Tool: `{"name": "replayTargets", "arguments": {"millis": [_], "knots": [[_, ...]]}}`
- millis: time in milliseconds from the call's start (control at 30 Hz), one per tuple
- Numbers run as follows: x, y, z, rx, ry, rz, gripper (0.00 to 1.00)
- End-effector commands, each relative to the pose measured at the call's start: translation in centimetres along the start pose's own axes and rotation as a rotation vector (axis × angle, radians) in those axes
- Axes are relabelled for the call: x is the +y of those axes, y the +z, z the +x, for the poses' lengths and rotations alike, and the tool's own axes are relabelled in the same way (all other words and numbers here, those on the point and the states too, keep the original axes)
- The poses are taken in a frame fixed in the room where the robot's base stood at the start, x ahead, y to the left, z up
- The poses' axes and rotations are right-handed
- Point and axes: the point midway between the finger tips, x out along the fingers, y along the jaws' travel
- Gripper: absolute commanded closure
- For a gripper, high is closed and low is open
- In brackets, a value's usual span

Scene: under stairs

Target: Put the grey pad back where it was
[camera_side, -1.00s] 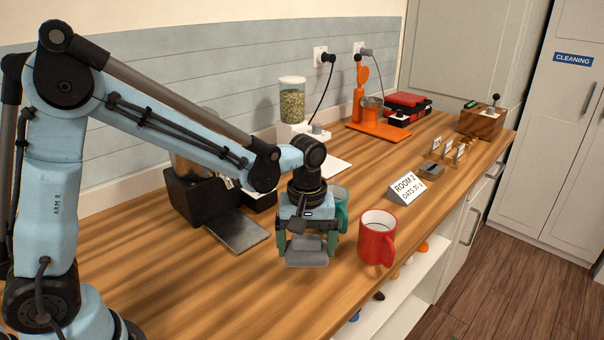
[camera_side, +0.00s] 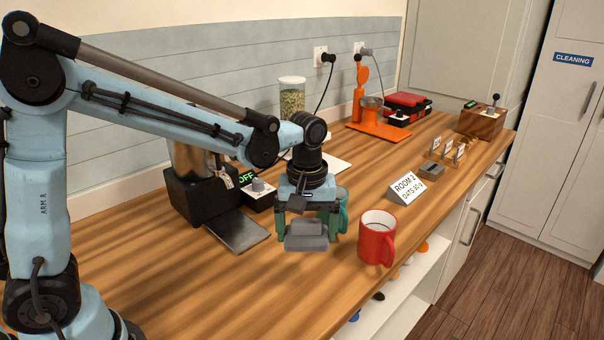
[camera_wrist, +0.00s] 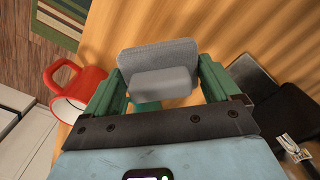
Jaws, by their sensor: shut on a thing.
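The grey pad (camera_side: 306,242) is a two-tier block, a wide slab with a smaller block on it. My gripper (camera_side: 307,222) points down, with its green fingers on either side of the pad and shut on it. The wrist view also shows the pad (camera_wrist: 155,56) between the two fingertips (camera_wrist: 160,82). In the side view the pad is over the front part of the wooden counter (camera_side: 170,290). I cannot tell whether its underside touches the wood.
A red mug (camera_side: 376,240) stands just right of my gripper. A green mug (camera_side: 343,207) is partly hidden behind it. A black machine (camera_side: 196,197) with a flat dark plate (camera_side: 238,232) stands left, beside an OFF display box (camera_side: 258,193). A sign (camera_side: 406,187) stands farther right.

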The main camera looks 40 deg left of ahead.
Motion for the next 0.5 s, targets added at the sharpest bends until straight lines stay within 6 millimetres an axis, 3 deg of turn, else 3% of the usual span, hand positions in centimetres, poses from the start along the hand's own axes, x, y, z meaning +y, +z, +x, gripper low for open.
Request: {"name": "replayTargets", "arguments": {"millis": [167, 500], "knots": [[0.8, 1.8, -0.3, 0.000, 0.000, 0.073, 0.39], [3.4, 12.7, -2.2, 0.000, 0.000, 0.545, 0.39]]}}
